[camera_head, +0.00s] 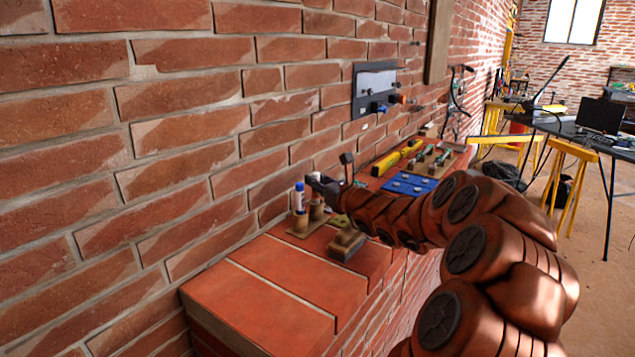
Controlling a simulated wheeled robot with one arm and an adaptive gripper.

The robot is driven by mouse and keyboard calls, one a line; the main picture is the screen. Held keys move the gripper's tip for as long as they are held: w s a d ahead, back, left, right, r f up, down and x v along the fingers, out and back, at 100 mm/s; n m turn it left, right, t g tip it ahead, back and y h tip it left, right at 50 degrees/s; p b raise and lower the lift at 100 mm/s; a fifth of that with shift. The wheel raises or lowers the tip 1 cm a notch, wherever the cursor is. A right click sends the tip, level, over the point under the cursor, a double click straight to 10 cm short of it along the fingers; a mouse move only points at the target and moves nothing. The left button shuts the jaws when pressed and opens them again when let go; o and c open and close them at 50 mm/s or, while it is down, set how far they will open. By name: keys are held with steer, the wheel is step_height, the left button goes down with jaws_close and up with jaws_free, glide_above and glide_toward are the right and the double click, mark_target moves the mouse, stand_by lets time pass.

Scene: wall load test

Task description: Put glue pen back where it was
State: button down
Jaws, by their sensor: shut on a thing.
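The glue pen (299,200), white with a blue cap, is upright beside the brick wall. Its lower end is at a small wooden holder (300,225) on the brick ledge; I cannot tell whether it is seated in it or just above. My gripper (312,186) reaches in from the right along the ledge, its dark fingers at the pen's upper part. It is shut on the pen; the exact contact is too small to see.
A wooden block with a dark top (346,243) sits in front of the holder. Behind my arm are a blue mat (411,185), a yellow level (398,157) and a wooden tool rack (435,162). A panel (374,90) hangs on the wall. The near ledge (285,285) is clear.

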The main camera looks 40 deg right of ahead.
steer(key=shift+f, duration=0.2)
steer(key=c, duration=1.1)
jaws_free()
steer(key=shift+r, duration=0.1)
steer(key=shift+r, duration=0.2)
steer(key=s, duration=1.2)
steer(key=shift+d, duration=0.15)
steer(key=shift+f, duration=0.1)
